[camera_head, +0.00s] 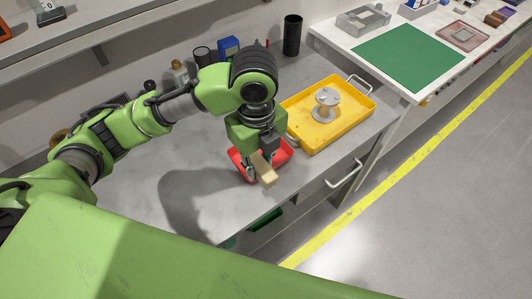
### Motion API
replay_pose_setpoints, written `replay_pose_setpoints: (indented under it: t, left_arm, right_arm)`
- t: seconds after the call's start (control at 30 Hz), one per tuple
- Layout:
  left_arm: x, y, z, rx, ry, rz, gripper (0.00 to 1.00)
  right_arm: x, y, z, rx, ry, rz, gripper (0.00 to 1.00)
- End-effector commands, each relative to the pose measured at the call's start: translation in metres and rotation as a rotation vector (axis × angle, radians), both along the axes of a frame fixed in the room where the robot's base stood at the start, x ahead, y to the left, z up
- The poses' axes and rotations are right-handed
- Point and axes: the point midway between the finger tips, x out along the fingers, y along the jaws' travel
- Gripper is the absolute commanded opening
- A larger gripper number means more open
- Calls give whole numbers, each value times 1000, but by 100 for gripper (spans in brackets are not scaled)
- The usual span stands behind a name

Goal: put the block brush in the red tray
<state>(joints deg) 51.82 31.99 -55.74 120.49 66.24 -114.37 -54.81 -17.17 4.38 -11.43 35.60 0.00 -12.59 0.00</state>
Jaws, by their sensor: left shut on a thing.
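The block brush (265,172) is a pale tan, wood-coloured block in the head view. I cannot tell whether the brush touches the tray. My right gripper is not in view.
A black cylinder (292,35) and a blue box (229,48) stand at the back.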

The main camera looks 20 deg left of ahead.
Motion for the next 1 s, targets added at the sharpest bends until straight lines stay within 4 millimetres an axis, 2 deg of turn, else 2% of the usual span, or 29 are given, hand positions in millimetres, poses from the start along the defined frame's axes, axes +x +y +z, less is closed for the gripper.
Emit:
replay_pose_setpoints:
  t: [0.1, 0.3, 0.5, 0.63, 0.87, 1.0]
  left_arm:
    - [27, 9, -10, 4, 5, 9, 0]
    - [69, 20, -29, 2, 4, 8, 0]
    - [97, 28, -66, 2, 5, 6, 0]
    - [108, 31, -80, 0, 2, 4, 0]
    - [116, 33, -90, 0, 1, 4, 0]
    - [116, 34, -110, 2, 5, 4, 0]
  right_arm:
    - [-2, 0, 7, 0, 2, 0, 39]
    - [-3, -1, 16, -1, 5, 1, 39]
    - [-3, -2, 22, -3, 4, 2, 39]
    - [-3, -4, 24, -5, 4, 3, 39]
    - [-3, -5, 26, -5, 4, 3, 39]
    - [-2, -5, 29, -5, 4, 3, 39]
